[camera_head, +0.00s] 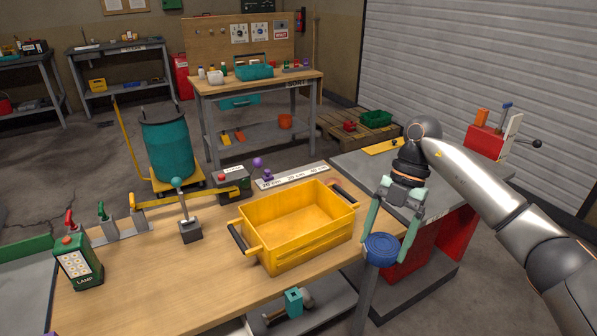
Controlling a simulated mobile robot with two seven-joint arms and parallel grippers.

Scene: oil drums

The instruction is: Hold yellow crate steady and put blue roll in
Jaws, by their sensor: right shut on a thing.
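The yellow crate (308,257) stands upright on the wooden bench, with dark handles at its left and right ends. It looks empty from here. The blue roll (381,250) is between the fingertips of my right gripper (390,238), which is shut on it. The roll is to the right of the crate, outside it, near the bench's right edge. My left gripper is not in view, and nothing of mine touches the crate.
A grey table (440,180) with a red device (485,143) is at right. Bare bench lies left of the crate.

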